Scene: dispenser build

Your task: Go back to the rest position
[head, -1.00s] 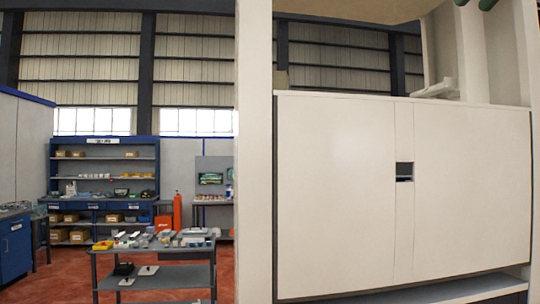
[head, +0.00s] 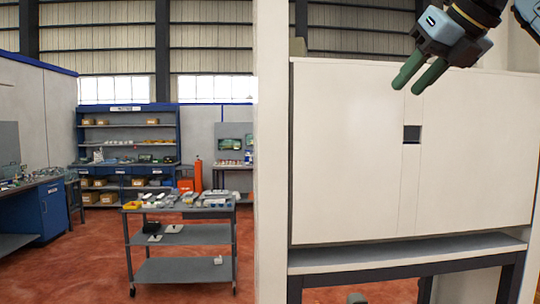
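My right gripper (head: 407,90) is at the upper right of the head view, with its arm coming in from the top right corner. Its two green fingers point down and to the left. A narrow gap shows between them, and nothing is held. It shows in front of the upper part of a large white cabinet (head: 345,150); I cannot tell how far it is from the panel. My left gripper is not clearly seen anywhere.
The cabinet has a small dark square opening (head: 412,134) and stands above a grey bench (head: 400,253). A grey cart (head: 185,270) with small parts stands left of a white post (head: 270,180). Blue shelving (head: 127,128) is behind. Red floor is open around the cart.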

